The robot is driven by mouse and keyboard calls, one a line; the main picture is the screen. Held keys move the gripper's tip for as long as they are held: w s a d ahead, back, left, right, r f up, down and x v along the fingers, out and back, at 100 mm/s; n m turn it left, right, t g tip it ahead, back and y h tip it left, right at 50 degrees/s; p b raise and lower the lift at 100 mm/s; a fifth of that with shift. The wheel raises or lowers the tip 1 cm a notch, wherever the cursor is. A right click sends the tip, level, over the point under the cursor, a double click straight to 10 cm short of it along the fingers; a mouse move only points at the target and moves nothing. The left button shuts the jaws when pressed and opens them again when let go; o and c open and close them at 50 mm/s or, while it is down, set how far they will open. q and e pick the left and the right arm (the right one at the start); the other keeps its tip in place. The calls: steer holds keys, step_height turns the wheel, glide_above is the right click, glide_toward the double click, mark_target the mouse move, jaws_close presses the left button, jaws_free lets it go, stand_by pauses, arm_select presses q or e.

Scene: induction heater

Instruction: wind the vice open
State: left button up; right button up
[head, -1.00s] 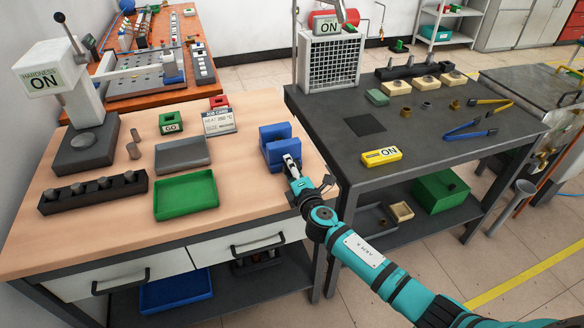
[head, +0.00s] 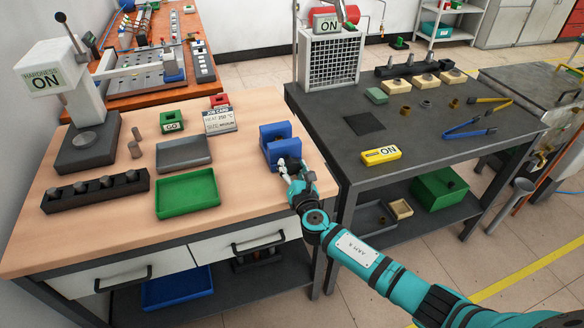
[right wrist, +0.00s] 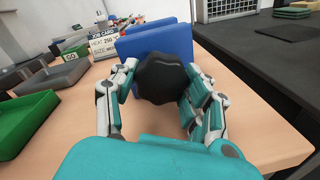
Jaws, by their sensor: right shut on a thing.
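The blue vice (head: 274,135) stands at the right end of the wooden bench; its blue body also fills the upper middle of the right wrist view (right wrist: 152,40). A black round knob (right wrist: 162,78) is on the vice's near side. My right gripper (head: 288,168) is at that near side. In the right wrist view its two fingers (right wrist: 160,92) close around the knob from left and right. The vice's jaw gap is partly hidden in the wrist view. My left gripper is not in view.
A green tray (head: 188,209), a grey tray (head: 182,140) and a job card (head: 220,120) are left of the vice on the bench (head: 110,231). The dark table (head: 330,117) is to the right, past a narrow gap.

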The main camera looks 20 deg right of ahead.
steer(key=shift+f+n, duration=0.25)
steer(key=shift+n, duration=0.25)
steer(key=shift+s, duration=0.1)
steer(key=o, duration=1)
steer(key=shift+c, duration=0.2)
steer(key=shift+o, duration=1)
steer(key=shift+r, duration=0.15)
steer(key=s, duration=1.2)
steer(key=shift+a+r, duration=0.2)
steer(key=shift+r, duration=0.05)
steer(key=shift+w, duration=0.1)
